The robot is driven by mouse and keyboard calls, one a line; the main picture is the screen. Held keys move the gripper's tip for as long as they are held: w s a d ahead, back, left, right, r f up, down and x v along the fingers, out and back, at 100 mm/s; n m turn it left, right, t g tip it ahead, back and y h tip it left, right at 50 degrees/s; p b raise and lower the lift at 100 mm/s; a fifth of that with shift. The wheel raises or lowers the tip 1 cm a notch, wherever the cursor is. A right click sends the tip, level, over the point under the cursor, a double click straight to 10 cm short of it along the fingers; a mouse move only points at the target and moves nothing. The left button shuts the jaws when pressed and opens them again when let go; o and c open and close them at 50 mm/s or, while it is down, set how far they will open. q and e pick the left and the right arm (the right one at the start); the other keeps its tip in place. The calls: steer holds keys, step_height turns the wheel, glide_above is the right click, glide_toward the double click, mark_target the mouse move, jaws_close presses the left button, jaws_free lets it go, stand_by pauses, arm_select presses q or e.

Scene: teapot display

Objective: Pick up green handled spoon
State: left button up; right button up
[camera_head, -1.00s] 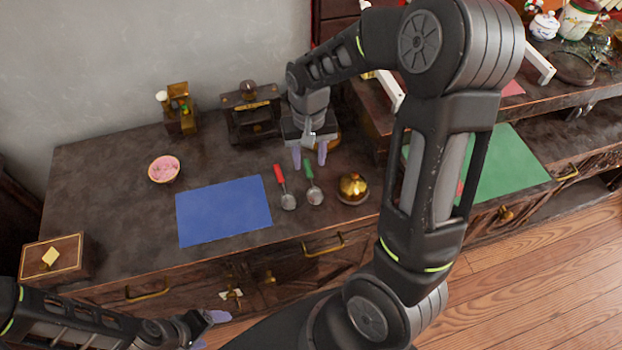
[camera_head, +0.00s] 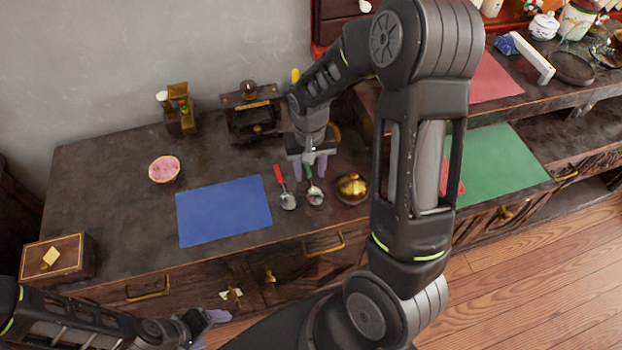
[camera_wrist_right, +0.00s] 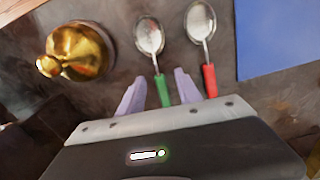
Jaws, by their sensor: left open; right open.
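The green handled spoon (camera_head: 314,194) lies on the dark cabinet top, its bowl toward the front edge. In the right wrist view its green handle (camera_wrist_right: 163,90) lies between the two lilac fingertips. My right gripper (camera_head: 315,170) is open over the handle end, one finger on each side; I cannot tell how high it is above the top. A red handled spoon (camera_head: 287,199) lies just left of it and also shows in the right wrist view (camera_wrist_right: 209,76). My left gripper (camera_head: 212,328) is open, low at the front left, away from the spoons.
A golden round object (camera_head: 352,187) sits close to the right of the spoons. A blue mat (camera_head: 222,211) lies to the left. A pink-filled bowl (camera_head: 164,169), a wooden box (camera_head: 58,258) and a dark machine-like object (camera_head: 251,113) stand further left and behind.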

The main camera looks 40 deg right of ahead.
steer(key=shift+c, duration=0.3)
jaws_close()
stand_by(0.4)
